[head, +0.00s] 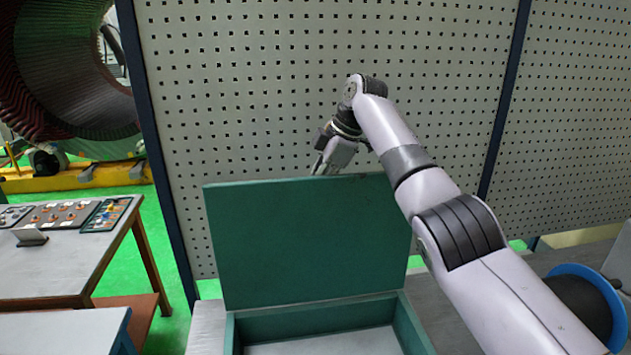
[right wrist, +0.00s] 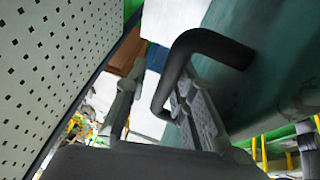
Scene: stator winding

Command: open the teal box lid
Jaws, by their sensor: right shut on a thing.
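The teal box (head: 315,318) stands on a bench at the bottom centre of the head view. Its lid (head: 305,245) is raised, roughly upright at the back of the box, and the box's pale inside floor shows. My right gripper (head: 322,166) is at the lid's top edge, partly hidden behind it. In the right wrist view my right gripper (right wrist: 158,103) has its two fingers around one arm of a black bent handle (right wrist: 205,43) on the lid's teal face (right wrist: 262,62). It is shut on the handle. My left gripper is not in view.
A perforated panel wall (head: 240,90) stands close behind the box. A blue-rimmed spool (head: 585,300) sits on the right. A table with small-part trays (head: 70,213) is on the left. A large stator (head: 70,80) is at the back left.

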